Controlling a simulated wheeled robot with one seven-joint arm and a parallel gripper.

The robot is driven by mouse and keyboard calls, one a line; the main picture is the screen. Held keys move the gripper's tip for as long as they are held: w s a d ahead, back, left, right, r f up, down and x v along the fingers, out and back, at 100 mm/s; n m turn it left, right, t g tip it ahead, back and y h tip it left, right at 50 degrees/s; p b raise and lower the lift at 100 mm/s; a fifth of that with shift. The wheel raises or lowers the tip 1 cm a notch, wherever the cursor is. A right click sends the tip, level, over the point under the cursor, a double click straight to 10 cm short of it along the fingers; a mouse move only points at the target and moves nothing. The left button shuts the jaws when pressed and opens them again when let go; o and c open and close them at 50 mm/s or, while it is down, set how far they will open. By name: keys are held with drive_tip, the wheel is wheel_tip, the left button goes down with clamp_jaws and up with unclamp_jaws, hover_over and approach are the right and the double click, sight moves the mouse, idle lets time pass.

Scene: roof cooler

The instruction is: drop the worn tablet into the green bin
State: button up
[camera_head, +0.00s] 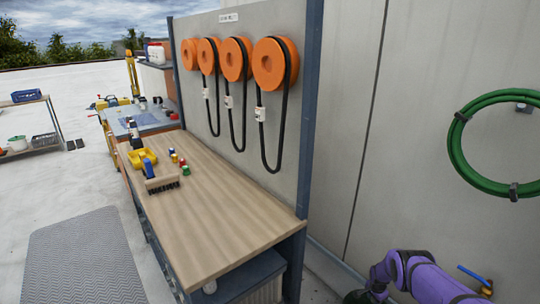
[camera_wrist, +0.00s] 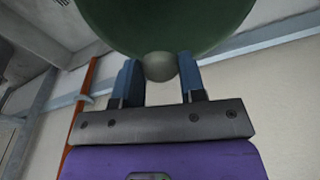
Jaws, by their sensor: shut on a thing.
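In the wrist view, my gripper (camera_wrist: 160,74) is shut on a rounded grey-green knob (camera_wrist: 159,66). The knob sits between the two blue fingers, against a large dark green round thing (camera_wrist: 165,22) that fills the top middle and looks like a lid. Whether it belongs to the green bin I cannot tell. In the head view my purple arm shows at the bottom right, and its gripper end is cut off or hidden. I cannot make out the worn tablet or the green bin in either view.
A wooden workbench (camera_head: 215,215) holds a brush (camera_head: 162,184), a yellow tray (camera_head: 142,158) and several small coloured items. Orange reels (camera_head: 270,65) hang on the panel behind it. A green hose (camera_head: 462,155) hangs on the right wall. A grey mat (camera_head: 85,258) lies on open floor.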

drive_tip(key=shift+f, duration=0.15)
drive_tip(key=o, duration=1)
drive_tip(key=shift+c, duration=0.2)
wheel_tip(320, 180, up, 11)
drive_tip(key=a, duration=0.1)
drive_tip(key=shift+s, duration=0.25)
drive_tip(key=shift+a+f, duration=0.1)
